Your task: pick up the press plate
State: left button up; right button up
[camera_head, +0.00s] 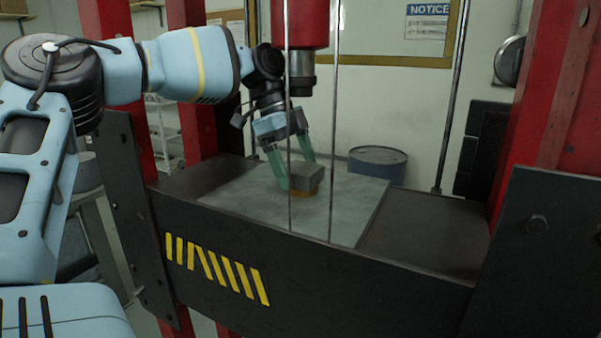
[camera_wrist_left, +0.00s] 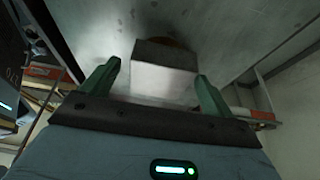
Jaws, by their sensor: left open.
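The press plate (camera_head: 308,172) looks like a small grey block. It rests on a round brownish-orange piece (camera_head: 303,191) on the light metal sheet of the press bed. My left gripper (camera_head: 296,170) points down at the block, with its green fingers spread and one finger at the block's left side. In the left wrist view the block (camera_wrist_left: 165,66) lies between the two open fingers (camera_wrist_left: 160,74), with a visible gap on either side. The round piece is mostly hidden behind the block there. My right gripper is not in view.
The press ram (camera_head: 301,75) hangs above the block. Thin vertical rods stand in front of the bed. The dark front beam (camera_head: 330,270) and red posts (camera_head: 545,120) frame the space. The metal sheet (camera_head: 355,195) is clear around the block. A blue drum (camera_head: 377,165) stands behind.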

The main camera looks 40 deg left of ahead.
pick_arm(q)
jog(key=shift+f, duration=0.1)
jog(key=shift+c, duration=0.5)
jog(key=c, duration=1.7)
grip_shut()
jog(key=shift+r, duration=0.2)
jog(key=shift+w+r, duration=0.1)
jog(key=shift+r, duration=0.55)
jog(key=s+a, duration=0.1)
jog(key=a, duration=0.4)
jog(key=s+a, duration=0.2)
jog(key=a, duration=0.4)
jog(key=s+a, duration=0.2)
jog(key=a, duration=0.4)
jog(key=shift+s+a, duration=0.15)
jog(key=shift+s, duration=0.1)
